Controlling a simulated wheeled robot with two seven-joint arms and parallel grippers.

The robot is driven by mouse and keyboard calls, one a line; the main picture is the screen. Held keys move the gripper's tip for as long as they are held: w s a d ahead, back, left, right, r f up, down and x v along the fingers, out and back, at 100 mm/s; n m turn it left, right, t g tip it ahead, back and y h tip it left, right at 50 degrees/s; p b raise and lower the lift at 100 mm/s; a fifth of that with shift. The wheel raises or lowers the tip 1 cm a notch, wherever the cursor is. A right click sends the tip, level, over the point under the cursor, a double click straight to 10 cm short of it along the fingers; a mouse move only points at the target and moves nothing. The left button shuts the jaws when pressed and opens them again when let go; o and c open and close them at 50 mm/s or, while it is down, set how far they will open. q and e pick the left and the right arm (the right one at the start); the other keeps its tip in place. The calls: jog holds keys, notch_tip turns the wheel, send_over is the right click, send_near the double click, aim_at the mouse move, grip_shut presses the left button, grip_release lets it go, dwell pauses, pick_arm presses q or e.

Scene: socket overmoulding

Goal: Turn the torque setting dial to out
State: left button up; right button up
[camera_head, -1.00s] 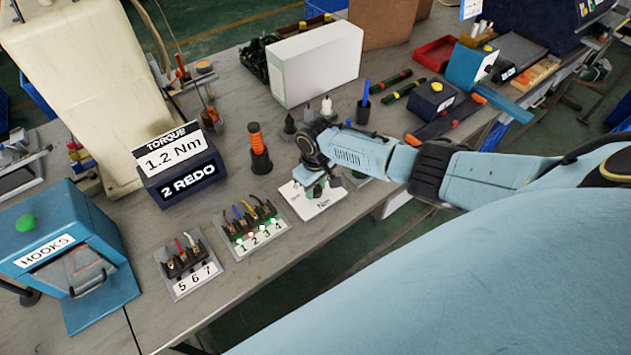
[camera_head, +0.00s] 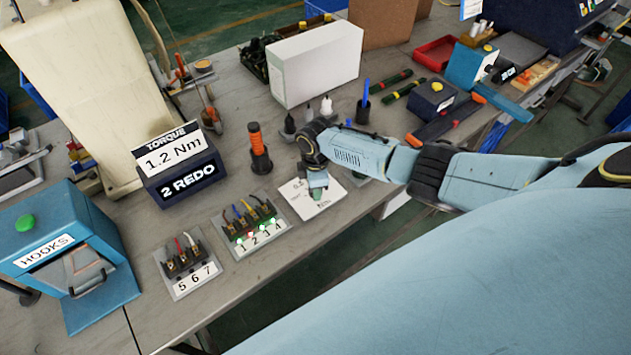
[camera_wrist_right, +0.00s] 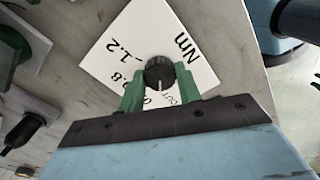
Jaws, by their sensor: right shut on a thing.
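My right gripper (camera_wrist_right: 160,88) is shut on the dial, one green finger on each side. A white line on the dial points down in the wrist view, towards my gripper and close to the OUT lettering. In the head view the plate (camera_head: 325,198) lies at the bench's front edge, and my right gripper (camera_head: 317,192) hides the dial. The torque display (camera_head: 180,165) reads 1.2 Nm and 2 REDO. My left gripper is not in view.
Left of the plate are a socket block labelled 1 to 4 (camera_head: 236,247), with green and red lights, and one labelled 5 to 7 (camera_head: 184,287). An orange-handled driver (camera_head: 256,140) stands behind. A white box (camera_head: 318,62) is at the back.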

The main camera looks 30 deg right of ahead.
jog(key=shift+w+n, duration=0.1)
jog(key=shift+n, duration=1.4)
jog(key=o, duration=1)
notch_tip(320, 180, up, 14)
jog(key=p, duration=0.2)
jog(key=shift+f, duration=0.25)
